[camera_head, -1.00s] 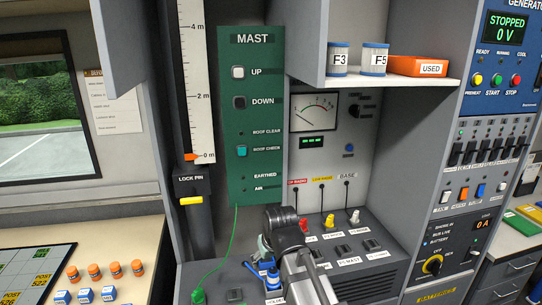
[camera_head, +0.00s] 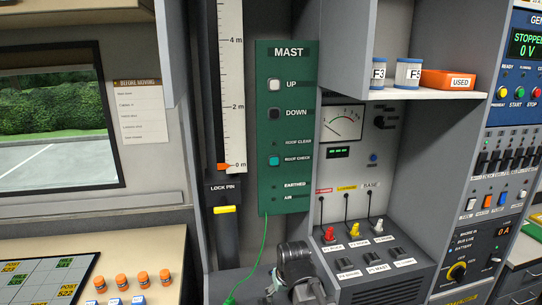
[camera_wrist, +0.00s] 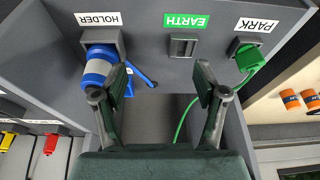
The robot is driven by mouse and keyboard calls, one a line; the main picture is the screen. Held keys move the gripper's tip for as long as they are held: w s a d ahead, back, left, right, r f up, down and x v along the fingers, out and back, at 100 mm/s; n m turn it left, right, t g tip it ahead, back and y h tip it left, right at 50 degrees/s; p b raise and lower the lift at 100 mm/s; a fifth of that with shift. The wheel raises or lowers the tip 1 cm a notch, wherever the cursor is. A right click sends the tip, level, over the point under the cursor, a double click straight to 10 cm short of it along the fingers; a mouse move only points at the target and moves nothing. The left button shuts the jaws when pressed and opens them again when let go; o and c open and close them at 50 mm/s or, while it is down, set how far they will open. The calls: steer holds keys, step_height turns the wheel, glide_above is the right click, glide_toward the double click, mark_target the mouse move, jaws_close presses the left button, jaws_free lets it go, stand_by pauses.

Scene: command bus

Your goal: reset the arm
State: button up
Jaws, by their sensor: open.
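My gripper (camera_wrist: 162,88) is open and empty in the wrist view, its two dark fingers wide apart. Behind the fingers is a grey panel face with labels HOLDER, EARTH and PARK. A blue plug (camera_wrist: 97,68) sits at HOLDER, close beside one finger. The EARTH socket (camera_wrist: 183,46) has no plug in it. A green plug (camera_wrist: 248,60) with a green cable sits at PARK. In the head view, part of my arm shows at the lower middle; the fingers are not visible there.
The green MAST panel (camera_head: 287,128) and the lock pin (camera_head: 224,209) stand behind my arm. A shelf (camera_head: 425,95) juts out at upper right.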

steer(key=s+d+f+m+g, duration=0.1)
steer(key=s+d+f, duration=0.35)
steer(key=f, duration=0.35)
steer(key=s+d+f+m+g+h, duration=0.1)
steer(key=s+d+f, duration=0.35)
steer(key=f, duration=0.25)
steer(key=s+d+f+m+g, duration=0.1)
steer(key=s+d+f, duration=0.2)
steer(key=d+f, duration=0.35)
steer(key=s+f+g, duration=0.2)
steer(key=s+f, duration=0.4)
steer(key=s, duration=0.3)
steer(key=s+a+f+g, duration=0.1)
steer(key=s+f+g, duration=0.1)
steer(key=s+f, duration=0.4)
steer(key=s+a+f+g, duration=0.1)
steer(key=s+f+g, duration=0.2)
steer(key=s+f, duration=0.4)
steer(key=s, duration=0.7)
